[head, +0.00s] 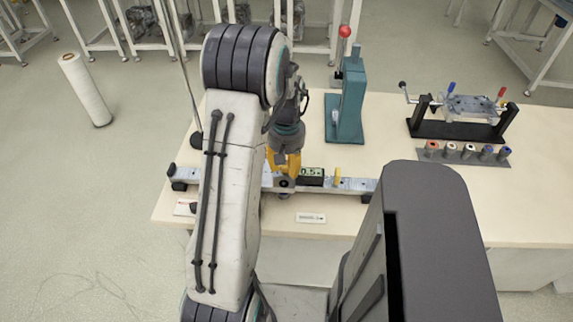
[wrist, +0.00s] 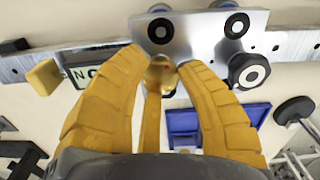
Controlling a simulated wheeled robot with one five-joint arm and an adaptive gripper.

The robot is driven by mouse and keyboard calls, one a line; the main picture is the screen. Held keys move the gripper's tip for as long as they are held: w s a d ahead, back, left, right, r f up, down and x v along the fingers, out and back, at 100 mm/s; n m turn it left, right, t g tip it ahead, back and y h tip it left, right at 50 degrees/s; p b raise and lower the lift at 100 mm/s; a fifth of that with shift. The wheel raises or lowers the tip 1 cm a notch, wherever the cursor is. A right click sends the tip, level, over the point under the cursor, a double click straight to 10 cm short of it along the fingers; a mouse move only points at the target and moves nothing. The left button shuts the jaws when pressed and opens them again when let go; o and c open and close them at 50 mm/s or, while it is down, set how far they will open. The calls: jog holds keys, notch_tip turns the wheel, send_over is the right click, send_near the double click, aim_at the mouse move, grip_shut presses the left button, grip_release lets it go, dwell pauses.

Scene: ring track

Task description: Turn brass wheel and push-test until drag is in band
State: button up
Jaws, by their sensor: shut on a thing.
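The brass wheel (wrist: 161,74) is a small round knob at the lower edge of a silver carriage plate (wrist: 201,33) in the wrist view. My gripper (wrist: 163,72) has its yellow fingers closed around the wheel and hides part of it. In the head view my gripper (head: 284,176) points down at the rail (head: 355,184), and the wheel is hidden there. A yellow block (head: 337,175) sits on the rail right of the display.
A teal press (head: 346,105) with a red knob stands behind the rail. A black-framed fixture (head: 462,118) and a rack of several spools (head: 468,152) are at the back right. A label card (head: 311,217) lies in front.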

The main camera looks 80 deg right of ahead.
aim_at(287, 167)
jog(key=shift+c, duration=1)
jog(key=shift+m, duration=0.3)
jog(key=shift+m+b, duration=0.65)
jog(key=shift+m, duration=2.05)
jog(key=o, duration=1.2)
notch_tip(287, 167, up, 12)
